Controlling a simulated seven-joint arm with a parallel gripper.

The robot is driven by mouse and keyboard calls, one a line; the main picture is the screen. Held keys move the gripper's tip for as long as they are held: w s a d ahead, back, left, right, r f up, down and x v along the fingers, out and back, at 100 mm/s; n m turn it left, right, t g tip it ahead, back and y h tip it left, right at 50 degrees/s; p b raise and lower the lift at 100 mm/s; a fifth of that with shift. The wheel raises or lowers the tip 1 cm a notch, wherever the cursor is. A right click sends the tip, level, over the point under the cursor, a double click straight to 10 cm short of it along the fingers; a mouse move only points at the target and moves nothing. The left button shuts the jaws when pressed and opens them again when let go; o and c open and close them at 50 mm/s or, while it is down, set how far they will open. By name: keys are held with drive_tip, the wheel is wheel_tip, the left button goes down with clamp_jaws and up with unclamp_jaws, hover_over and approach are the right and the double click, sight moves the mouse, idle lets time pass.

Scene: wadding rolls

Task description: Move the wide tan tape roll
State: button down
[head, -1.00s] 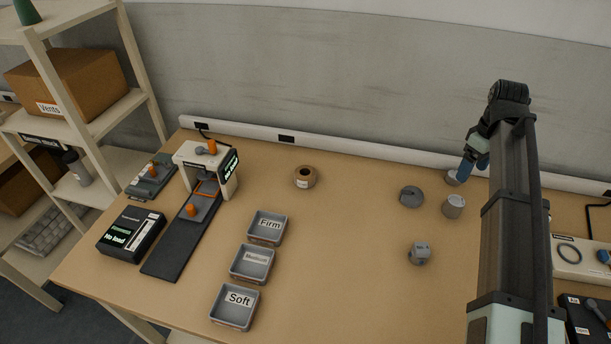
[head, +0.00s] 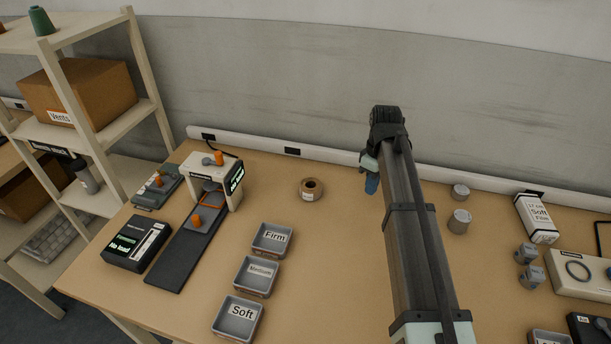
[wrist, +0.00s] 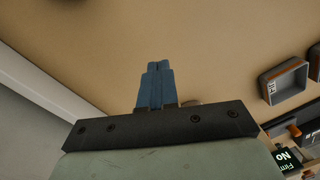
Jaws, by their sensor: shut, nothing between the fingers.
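The wide tan tape roll (head: 311,189) sits on the table toward the back, with its round hole facing up and a white label on its near side. My gripper (head: 371,185) is to the right of the roll and apart from it, with its blue fingers pointing down. In the wrist view the blue fingers (wrist: 157,66) are pressed together with nothing between them. A small brownish edge shows just behind the gripper's mount there; I cannot tell if it is the roll.
Grey trays labelled Firm (head: 272,239), Medium (head: 256,276) and Soft (head: 237,319) stand in front of the roll. A press stand (head: 212,172) is to its left. Grey cylinders (head: 459,221) and a white carton (head: 537,218) are on the right. Table around the roll is clear.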

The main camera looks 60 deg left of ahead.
sight(304, 184)
drive_tip(key=shift+n, duration=0.8)
drive_tip(key=s+a+f, duration=0.2)
drive_tip(key=a, duration=0.1)
drive_tip(key=s+a, duration=0.1)
drive_tip(key=s, duration=0.1)
drive_tip(key=shift+s+a+f, duration=0.1)
drive_tip(key=shift+a+f, duration=0.2)
drive_tip(key=shift+f, duration=0.1)
drive_tip(key=shift+w+a+f+n+g+y, duration=0.1)
drive_tip(key=shift+w+a+n+g+y, duration=0.15)
drive_tip(key=shift+a+n+y, duration=0.3)
drive_tip(key=shift+s+a+n+y, duration=0.2)
drive_tip(key=shift+a+n+y, duration=0.25)
drive_tip(key=shift+a+n, duration=0.65)
drive_tip(key=s+a, duration=0.7)
drive_tip(key=shift+s+a, duration=0.55)
drive_tip(key=shift+s, duration=0.1)
drive_tip(key=shift+f, duration=0.7)
drive_tip(key=shift+d+f, duration=0.1)
drive_tip(key=shift+d, duration=0.1)
